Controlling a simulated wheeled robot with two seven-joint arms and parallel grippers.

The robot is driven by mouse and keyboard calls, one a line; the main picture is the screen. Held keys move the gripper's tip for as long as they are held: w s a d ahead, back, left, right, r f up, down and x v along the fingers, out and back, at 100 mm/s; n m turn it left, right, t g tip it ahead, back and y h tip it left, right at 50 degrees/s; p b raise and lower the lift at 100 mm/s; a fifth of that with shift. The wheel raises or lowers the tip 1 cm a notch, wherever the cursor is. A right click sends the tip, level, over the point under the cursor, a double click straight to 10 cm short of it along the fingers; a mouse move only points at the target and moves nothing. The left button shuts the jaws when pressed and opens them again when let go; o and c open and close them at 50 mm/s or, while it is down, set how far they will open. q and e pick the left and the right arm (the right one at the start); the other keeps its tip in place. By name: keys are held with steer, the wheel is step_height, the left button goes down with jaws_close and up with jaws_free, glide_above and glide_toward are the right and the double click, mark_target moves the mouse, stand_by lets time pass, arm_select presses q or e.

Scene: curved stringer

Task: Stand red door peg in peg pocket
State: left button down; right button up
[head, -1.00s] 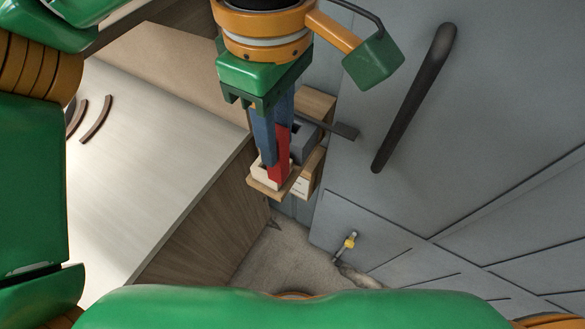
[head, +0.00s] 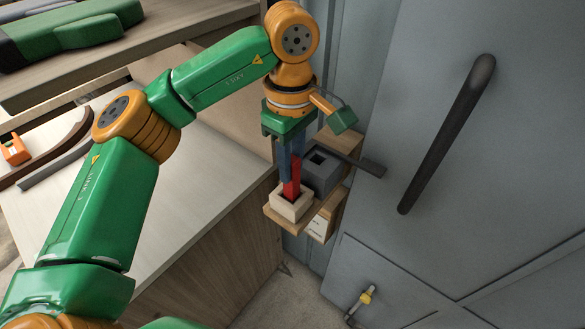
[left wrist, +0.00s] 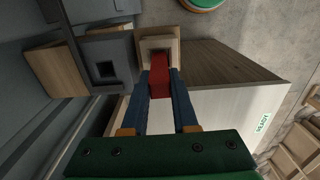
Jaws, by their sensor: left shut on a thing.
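The red door peg (head: 291,181) is upright between the blue fingers of my left gripper (head: 289,168), which is shut on it. The peg's lower end is at the opening of the cream square pocket (head: 291,207); how deep it sits is hidden by the pocket's front wall. In the left wrist view, the red peg (left wrist: 159,74) runs from between the fingers (left wrist: 160,82) to the cream pocket's opening (left wrist: 158,45). My right gripper is out of view.
A grey block (head: 322,172) with a square hole stands beside the pocket on a wooden shelf (head: 318,225). A dark flat bar (head: 368,168) sticks out to the right. A grey door with a black handle (head: 447,133) is at right, a pale counter (head: 190,170) at left.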

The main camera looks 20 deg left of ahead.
arm_select(q)
step_height(320, 180, down, 2)
steer(key=shift+f+p, duration=0.1)
steer(key=shift+p, duration=0.2)
steer(key=shift+w+f, duration=0.1)
steer(key=shift+f+b, duration=0.25)
steer(key=shift+b, duration=0.1)
steer(key=c, duration=0.7)
jaws_free()
steer(key=shift+r, duration=0.1)
steer(key=shift+r, duration=0.1)
